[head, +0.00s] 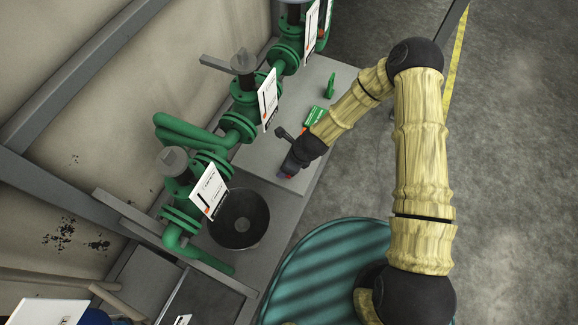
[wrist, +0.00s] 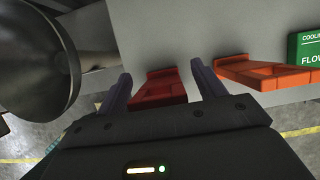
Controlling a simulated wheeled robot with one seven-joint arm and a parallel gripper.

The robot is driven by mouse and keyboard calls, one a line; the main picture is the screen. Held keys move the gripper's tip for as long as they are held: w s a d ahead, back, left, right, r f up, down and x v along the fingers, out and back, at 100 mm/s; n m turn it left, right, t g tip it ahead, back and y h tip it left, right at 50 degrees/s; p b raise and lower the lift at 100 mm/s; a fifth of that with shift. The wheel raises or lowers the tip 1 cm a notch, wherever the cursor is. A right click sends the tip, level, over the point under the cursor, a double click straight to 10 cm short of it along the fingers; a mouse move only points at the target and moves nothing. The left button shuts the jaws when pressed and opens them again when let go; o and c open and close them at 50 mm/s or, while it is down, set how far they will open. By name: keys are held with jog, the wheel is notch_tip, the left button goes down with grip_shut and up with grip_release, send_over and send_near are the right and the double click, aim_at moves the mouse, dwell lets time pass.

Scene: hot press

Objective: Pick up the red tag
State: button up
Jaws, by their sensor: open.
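The red tag (wrist: 160,88) lies on the grey surface in the wrist view. My gripper (wrist: 161,70) is open, with one finger on each side of the red tag. The tag's near end is hidden behind the gripper body; I cannot tell whether either finger touches it. In the head view my gripper (head: 290,170) is low over the grey bench top, near its front edge, and mostly hides the tag there.
An orange tag (wrist: 268,73) lies just right of my right finger, and a green tag (wrist: 308,50) is beyond it. A dark bucket (head: 240,218) stands to the left. Green valve pipes (head: 238,128) with white signs run along the wall side. A teal drum (head: 325,270) stands in front.

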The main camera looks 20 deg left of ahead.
dwell(0.5)
jog(key=c, duration=1.1)
jog(key=shift+o, duration=0.2)
jog(key=shift+r, duration=0.25)
notch_tip(320, 180, up, 3)
jog(key=shift+r+p, duration=0.1)
jog(key=shift+p, duration=0.35)
jog(key=s+d, duration=0.1)
jog(key=d, duration=1.7)
jog(key=shift+s, duration=0.3)
jog(key=shift+a, duration=0.1)
